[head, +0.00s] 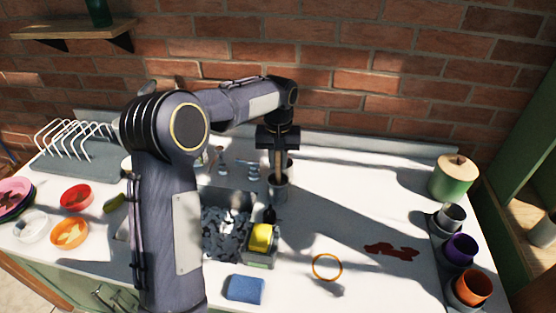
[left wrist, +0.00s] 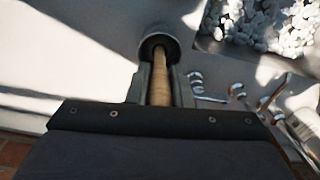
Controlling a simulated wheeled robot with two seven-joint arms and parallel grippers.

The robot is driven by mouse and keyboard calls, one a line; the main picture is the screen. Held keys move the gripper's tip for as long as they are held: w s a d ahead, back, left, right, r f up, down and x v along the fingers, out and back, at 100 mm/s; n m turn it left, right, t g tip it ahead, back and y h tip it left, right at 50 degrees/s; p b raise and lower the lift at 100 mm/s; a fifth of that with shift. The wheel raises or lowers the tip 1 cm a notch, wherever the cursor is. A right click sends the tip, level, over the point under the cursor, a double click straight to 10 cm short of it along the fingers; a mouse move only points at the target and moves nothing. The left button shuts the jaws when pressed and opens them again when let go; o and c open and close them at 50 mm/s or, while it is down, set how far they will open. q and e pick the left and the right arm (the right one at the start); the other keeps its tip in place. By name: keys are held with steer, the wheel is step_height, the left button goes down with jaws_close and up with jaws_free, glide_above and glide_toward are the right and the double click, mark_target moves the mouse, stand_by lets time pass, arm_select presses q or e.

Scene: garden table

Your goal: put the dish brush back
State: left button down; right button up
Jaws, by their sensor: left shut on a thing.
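My left gripper (head: 278,150) is shut on the wooden handle of the dish brush (head: 278,166), which hangs upright below the fingers. The handle also shows between the fingers in the left wrist view (left wrist: 160,88). Directly under it is a round grey holder cup (head: 279,190), seen as a dark ring in the left wrist view (left wrist: 151,41). The brush's lower end overlaps the cup's mouth, and its head is hidden; I cannot tell how deep it sits. My right gripper is not in view.
A sink (head: 222,243) with suds, a caddy with a yellow sponge (head: 261,238) and a blue sponge (head: 245,289) lie in front. Taps (head: 252,170) stand left of the cup. A green canister (head: 453,180) and several mugs are at right.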

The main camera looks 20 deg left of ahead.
arm_select(q)
steer(key=shift+f+b, duration=0.3)
steer(key=shift+f, duration=0.25)
steer(key=c, duration=1.6)
jaws_free()
steer(key=shift+o, duration=0.2)
steer(key=shift+r, duration=0.15)
step_height(320, 180, up, 8)
steer(key=p, duration=0.7)
steer(key=shift+r, duration=1.4)
